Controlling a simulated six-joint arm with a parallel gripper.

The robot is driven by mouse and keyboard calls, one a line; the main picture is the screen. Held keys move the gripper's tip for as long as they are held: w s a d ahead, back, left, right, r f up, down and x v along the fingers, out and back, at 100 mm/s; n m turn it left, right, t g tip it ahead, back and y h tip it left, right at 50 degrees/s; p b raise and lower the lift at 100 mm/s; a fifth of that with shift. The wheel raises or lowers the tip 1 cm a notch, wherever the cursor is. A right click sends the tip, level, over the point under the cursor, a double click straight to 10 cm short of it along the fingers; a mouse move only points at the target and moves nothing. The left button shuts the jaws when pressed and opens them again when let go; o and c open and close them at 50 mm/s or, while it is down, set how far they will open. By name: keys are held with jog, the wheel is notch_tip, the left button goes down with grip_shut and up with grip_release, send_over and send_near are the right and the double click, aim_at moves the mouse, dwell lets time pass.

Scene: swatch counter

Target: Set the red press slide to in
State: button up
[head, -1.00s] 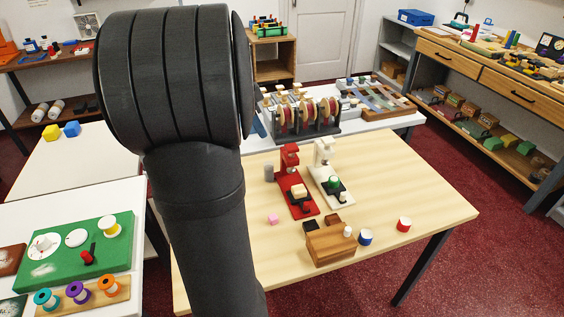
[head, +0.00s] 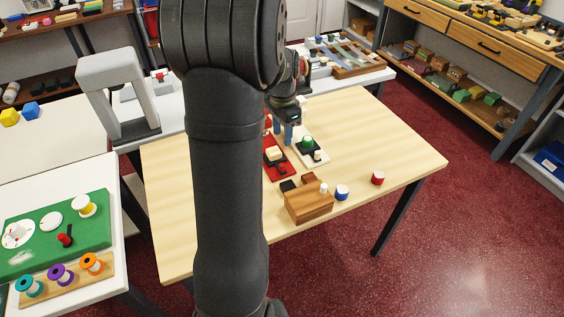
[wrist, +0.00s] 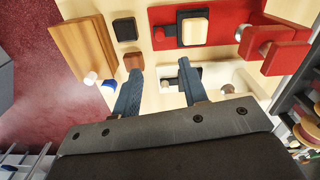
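The red press (head: 270,173) stands on the wooden table beside the white press (head: 318,157). In the wrist view the red press base (wrist: 223,17) lies across the top, with a cream block (wrist: 195,31) on a black plate. The dark slide (wrist: 170,31) with its small red knob (wrist: 159,35) sits left of the block. My gripper (head: 283,136) is over the presses, partly covering the red press's upright. In the wrist view my gripper (wrist: 160,67) is open and empty, its blue fingers apart in front of the white press (wrist: 220,76). They touch nothing that I can see.
A wooden block (head: 308,206) with a white knob stands at the table's front, with a blue cup (head: 342,193) and a red cup (head: 377,178) to its right. A grey arch (head: 112,75) stands behind, to the left.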

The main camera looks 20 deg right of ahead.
aim_at(282, 164)
notch_tip(282, 164, down, 13)
jog(key=shift+r, duration=0.1)
dwell(0.3)
grip_shut()
